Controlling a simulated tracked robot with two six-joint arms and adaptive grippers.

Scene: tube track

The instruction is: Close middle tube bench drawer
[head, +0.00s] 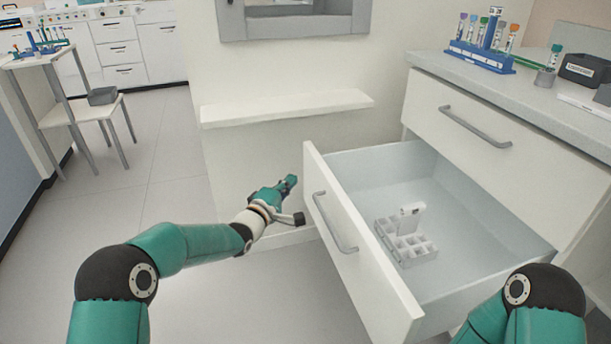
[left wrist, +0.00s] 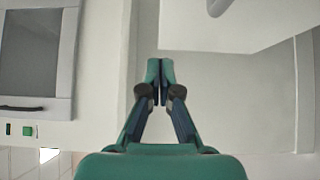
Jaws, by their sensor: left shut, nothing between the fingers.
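The middle drawer (head: 352,262) of the tube bench (head: 500,120) stands pulled well out, with a grey bar handle (head: 335,222) on its white front. Inside it lies a white divided tray (head: 408,243) with a small white piece standing on it. My left gripper (head: 291,182) is shut and empty, just left of the drawer front's far end in the head view, seemingly apart from it. In the left wrist view the shut left fingertips (left wrist: 160,70) point towards a pale panel, with part of a grey handle (left wrist: 218,6) at the top. My right gripper is out of view; only my right arm shows.
The closed upper drawer (head: 470,130) is above the open one. The bench top holds a blue tube rack (head: 480,57) and a tube in a grey cup (head: 546,76). A white wall shelf (head: 287,106) juts out behind my left gripper.

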